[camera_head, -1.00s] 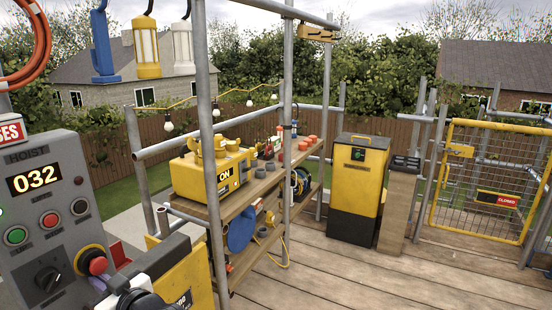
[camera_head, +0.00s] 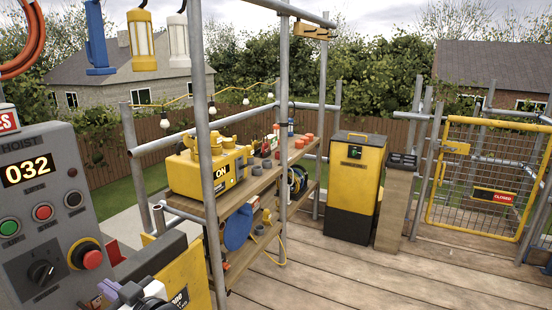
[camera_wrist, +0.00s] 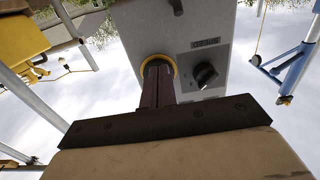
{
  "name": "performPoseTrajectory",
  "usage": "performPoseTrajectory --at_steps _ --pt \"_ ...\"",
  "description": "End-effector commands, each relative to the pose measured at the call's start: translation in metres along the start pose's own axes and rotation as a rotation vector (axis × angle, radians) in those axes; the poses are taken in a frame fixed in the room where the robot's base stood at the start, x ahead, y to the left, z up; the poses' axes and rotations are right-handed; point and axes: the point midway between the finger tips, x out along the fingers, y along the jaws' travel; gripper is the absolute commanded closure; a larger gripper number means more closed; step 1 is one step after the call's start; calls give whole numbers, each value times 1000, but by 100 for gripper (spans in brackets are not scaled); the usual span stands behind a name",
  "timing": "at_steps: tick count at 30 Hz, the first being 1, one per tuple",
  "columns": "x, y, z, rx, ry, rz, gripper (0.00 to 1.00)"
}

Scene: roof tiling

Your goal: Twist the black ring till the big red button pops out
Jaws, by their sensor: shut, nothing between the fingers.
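The big red button (camera_head: 92,259) sits low on the right of the grey hoist panel (camera_head: 50,225). A dark ring (camera_head: 77,255) shows behind its red cap, in front of a yellow surround (camera_head: 82,242). I cannot tell from the cap whether it is pressed in. My gripper (camera_head: 106,290) is just below and right of the button in the head view, apart from it there. In the wrist view my gripper (camera_wrist: 158,68) is shut and empty, its fingers pointing toward the yellow surround (camera_wrist: 146,62) and hiding the button and ring.
A black rotary knob (camera_head: 41,272) is left of the button; it also shows in the wrist view (camera_wrist: 205,75). Green (camera_head: 9,227), red (camera_head: 42,212) and black (camera_head: 74,199) buttons are above. The display (camera_head: 27,169) reads 032. A shelf with a yellow machine (camera_head: 205,172) stands to the right.

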Motion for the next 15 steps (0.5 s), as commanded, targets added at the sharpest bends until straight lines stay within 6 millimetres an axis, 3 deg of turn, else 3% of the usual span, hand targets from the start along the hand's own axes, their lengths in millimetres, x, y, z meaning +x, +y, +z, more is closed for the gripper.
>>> performPoseTrajectory --at_steps 9,15 --pt "0 0 1 21 -1 0 100" --pt "-4 1 3 223 0 0 100"
